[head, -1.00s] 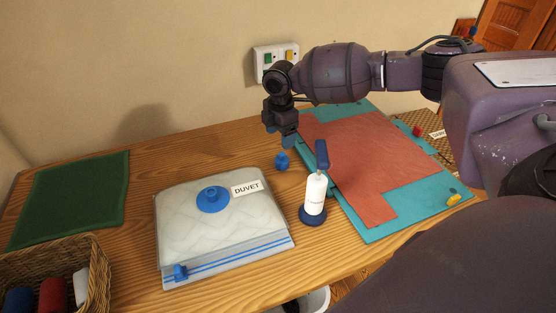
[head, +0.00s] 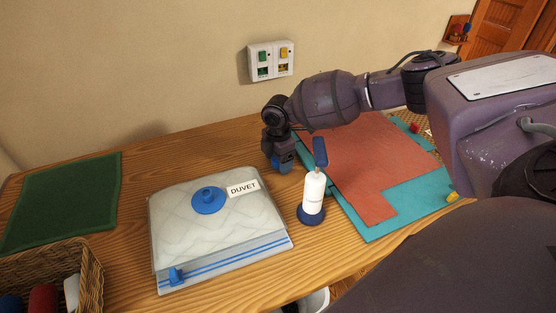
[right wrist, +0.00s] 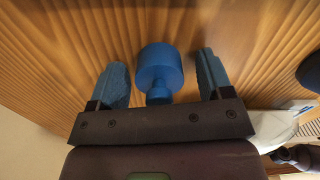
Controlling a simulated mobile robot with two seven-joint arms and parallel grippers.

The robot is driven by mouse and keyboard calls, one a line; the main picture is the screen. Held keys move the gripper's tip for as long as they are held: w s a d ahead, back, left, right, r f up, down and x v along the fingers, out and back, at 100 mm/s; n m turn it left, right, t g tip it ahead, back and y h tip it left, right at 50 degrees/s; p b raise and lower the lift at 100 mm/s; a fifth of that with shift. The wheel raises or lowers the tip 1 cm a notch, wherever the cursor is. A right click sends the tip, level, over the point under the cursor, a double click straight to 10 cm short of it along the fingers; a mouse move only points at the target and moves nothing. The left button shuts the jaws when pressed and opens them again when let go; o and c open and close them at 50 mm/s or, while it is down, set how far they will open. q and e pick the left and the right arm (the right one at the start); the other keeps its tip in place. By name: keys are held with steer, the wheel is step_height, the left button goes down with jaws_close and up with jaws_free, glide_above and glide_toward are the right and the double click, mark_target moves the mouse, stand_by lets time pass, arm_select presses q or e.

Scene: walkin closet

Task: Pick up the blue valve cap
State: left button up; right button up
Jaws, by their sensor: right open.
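The blue valve cap (right wrist: 160,68) shows in the right wrist view as a round blue piece with a narrower stub, on the wooden tabletop. My right gripper (right wrist: 162,60) is open, with one blue finger on each side of the cap and a visible gap to both. In the head view my right gripper (head: 283,164) is low over the table, behind the white pump bottle. There its blue fingers and the cap cannot be told apart. My left gripper is not in view.
A clear storage bag labelled DUVET (head: 222,228) with a blue valve lies to the left. A white bottle with a blue top (head: 313,190) stands close to my right gripper. A teal mat (head: 385,227) with red cloth (head: 365,175) lies right; a wicker basket (head: 90,280) is front left.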

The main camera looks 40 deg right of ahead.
steer(key=c, duration=1)
steer(key=shift+o, duration=0.2)
